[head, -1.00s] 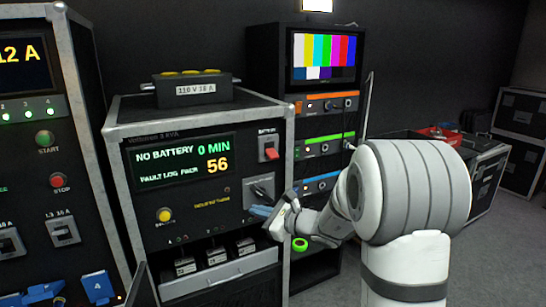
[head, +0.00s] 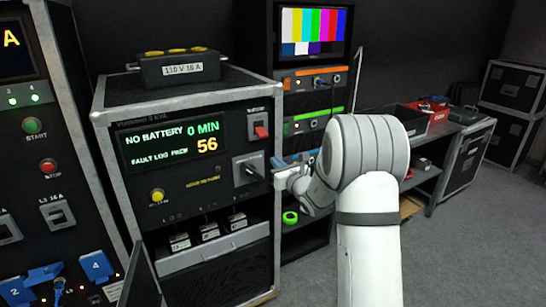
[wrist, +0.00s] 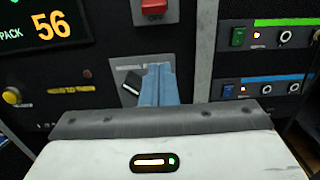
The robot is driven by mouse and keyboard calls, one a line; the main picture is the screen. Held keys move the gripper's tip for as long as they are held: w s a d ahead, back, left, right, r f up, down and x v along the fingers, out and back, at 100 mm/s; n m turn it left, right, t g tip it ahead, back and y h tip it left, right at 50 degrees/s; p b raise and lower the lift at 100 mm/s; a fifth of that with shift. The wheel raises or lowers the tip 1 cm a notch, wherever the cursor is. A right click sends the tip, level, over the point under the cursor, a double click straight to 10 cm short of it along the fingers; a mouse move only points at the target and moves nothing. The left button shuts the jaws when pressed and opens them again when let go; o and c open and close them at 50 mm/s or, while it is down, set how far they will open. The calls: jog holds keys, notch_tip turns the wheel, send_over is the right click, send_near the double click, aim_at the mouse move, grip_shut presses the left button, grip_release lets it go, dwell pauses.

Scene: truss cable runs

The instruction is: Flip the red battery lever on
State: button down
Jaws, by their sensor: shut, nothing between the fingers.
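The red battery lever (head: 261,132) sits on a grey plate at the upper right of the power cabinet's front and appears tipped down. Only its lower part shows at the top edge of the wrist view (wrist: 153,6). My gripper (head: 275,162) has its blue fingers shut with nothing between them. It is below and slightly right of the lever, apart from it. In the wrist view the fingers (wrist: 158,72) point at the panel beside the black rotary switch (wrist: 132,82), partly covering its plate. I cannot tell whether they touch the panel.
The cabinet display (head: 177,144) reads "NO BATTERY 0 MIN" and "56". A yellow button (head: 157,195) is below it. Battery packs (head: 209,230) sit in the lower bay. A rack with a colour-bar monitor (head: 313,32) stands right of the cabinet. Open floor (head: 460,250) lies at right.

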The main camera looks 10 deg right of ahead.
aim_at(262, 133)
jog(key=x, duration=0.4)
jog(key=p+x, duration=0.1)
jog(key=x, duration=0.3)
jog(key=shift+w+a+r+p, duration=0.15)
jog(key=shift+w+r+p, duration=0.1)
jog(key=shift+w+p, duration=0.05)
jog(key=r, duration=0.1)
jog(key=s+r, duration=0.1)
jog(key=r, duration=0.1)
jog(key=shift+s+d+r+p, duration=0.15)
jog(key=shift+s+d+p, duration=0.15)
jog(key=shift+s+p, duration=0.1)
